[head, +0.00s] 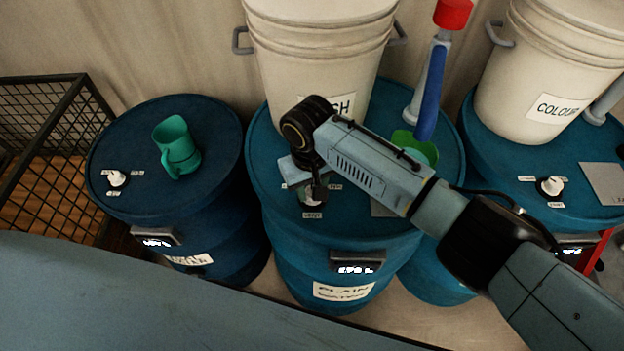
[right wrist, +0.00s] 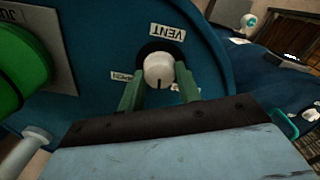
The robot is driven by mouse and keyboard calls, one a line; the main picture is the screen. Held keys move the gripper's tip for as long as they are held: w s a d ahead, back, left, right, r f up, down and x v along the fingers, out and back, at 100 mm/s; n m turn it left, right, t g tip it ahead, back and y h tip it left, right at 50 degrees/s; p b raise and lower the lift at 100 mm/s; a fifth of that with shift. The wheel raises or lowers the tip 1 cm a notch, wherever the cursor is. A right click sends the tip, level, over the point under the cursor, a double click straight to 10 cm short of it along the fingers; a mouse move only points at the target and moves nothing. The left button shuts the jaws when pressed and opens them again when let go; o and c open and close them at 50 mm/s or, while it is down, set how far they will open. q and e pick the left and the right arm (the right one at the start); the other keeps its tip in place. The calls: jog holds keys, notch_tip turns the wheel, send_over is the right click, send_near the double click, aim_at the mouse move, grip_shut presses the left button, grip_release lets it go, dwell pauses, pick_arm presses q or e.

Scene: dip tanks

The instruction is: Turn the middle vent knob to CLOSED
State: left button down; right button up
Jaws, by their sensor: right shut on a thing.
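The middle vent knob (right wrist: 159,70) is a round white knob on the lid of the middle blue drum (head: 268,150). In the head view my right gripper (head: 313,192) reaches down onto it and hides most of it. In the right wrist view the green fingers of the right gripper (right wrist: 159,84) are shut on the knob, one on each side. A dark mark on the knob points down in that view, away from the upside-down VENT label (right wrist: 167,32). The OPEN label (right wrist: 128,76) is left of the knob; the right label is partly hidden. My left gripper is not in view.
A white bucket (head: 318,60) stands behind the gripper on the middle drum. A green scoop (head: 415,146) and a blue-handled tool (head: 431,95) are to its right. The right drum has another knob (head: 550,186).

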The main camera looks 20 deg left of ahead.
jog(key=n+p, duration=0.1)
jog(key=n, duration=0.2)
jog(key=shift+r+n, duration=0.1)
jog(key=shift+n, duration=0.2)
jog(key=shift+n+p, duration=0.65)
jog(key=shift+n, duration=1.05)
jog(key=o, duration=1)
jog(key=shift+c, duration=0.2)
notch_tip(320, 180, up, 13)
jog(key=shift+s+r+b, duration=0.15)
jog(key=shift+s+b, duration=0.1)
jog(key=shift+b, duration=0.2)
